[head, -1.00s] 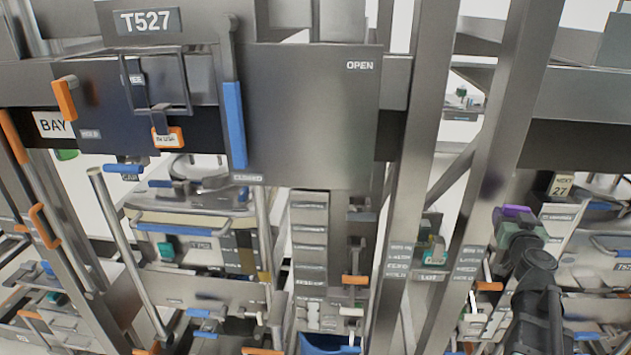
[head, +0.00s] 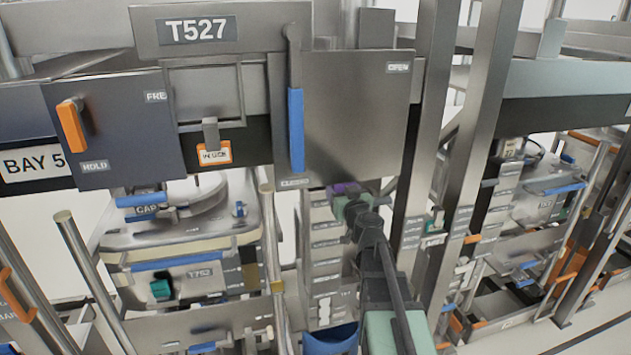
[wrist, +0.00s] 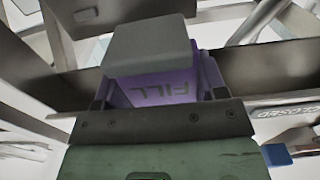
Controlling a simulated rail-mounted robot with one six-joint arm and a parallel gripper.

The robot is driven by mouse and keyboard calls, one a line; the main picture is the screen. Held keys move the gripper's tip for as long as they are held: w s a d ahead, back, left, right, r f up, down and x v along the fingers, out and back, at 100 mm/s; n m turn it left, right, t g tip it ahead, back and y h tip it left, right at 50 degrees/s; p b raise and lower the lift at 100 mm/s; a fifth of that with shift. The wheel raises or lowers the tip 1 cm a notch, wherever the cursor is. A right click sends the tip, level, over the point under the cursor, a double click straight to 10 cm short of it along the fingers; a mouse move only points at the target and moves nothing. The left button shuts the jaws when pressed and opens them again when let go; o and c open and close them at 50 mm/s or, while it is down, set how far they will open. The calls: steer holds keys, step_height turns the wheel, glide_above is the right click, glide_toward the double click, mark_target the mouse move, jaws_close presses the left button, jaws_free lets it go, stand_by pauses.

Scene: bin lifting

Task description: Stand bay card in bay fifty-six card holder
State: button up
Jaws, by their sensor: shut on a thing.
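My gripper (head: 352,204) is in front of the column of small labels below the grey OPEN/CLOSED panel. It is shut on a purple card (head: 345,187). In the wrist view the purple card (wrist: 160,90) reads FILL upside down, and a grey block covers its upper part. I cannot tell for sure which part is the bay fifty-six holder.
The grey panel (head: 350,120) with a blue handle (head: 296,130) is just above my gripper. A dark panel with an orange handle (head: 72,127) is at left. Steel posts (head: 470,140) stand to the right. A blue bin (head: 330,340) is below.

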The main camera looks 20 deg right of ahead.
glide_toward(321, 166)
steer(key=shift+w+d+r, duration=0.2)
steer(key=shift+w+r, duration=0.65)
steer(key=shift+w, duration=0.3)
steer(key=w, duration=0.3)
steer(key=shift+w+d, duration=0.2)
steer(key=shift+d, duration=0.05)
steer(key=shift+w+f+b, duration=0.45)
steer(key=shift+f+b, duration=0.25)
steer(key=shift+f, duration=0.05)
steer(key=shift+s+f+b, duration=0.1)
steer(key=shift+f+b, duration=0.2)
steer(key=shift+s+r, duration=0.15)
steer(key=shift+r, duration=0.15)
steer(key=shift+f, duration=0.1)
steer(key=o, duration=0.5)
steer(key=shift+f, duration=0.1)
steer(key=o, duration=0.5)
steer(key=shift+c, duration=0.2)
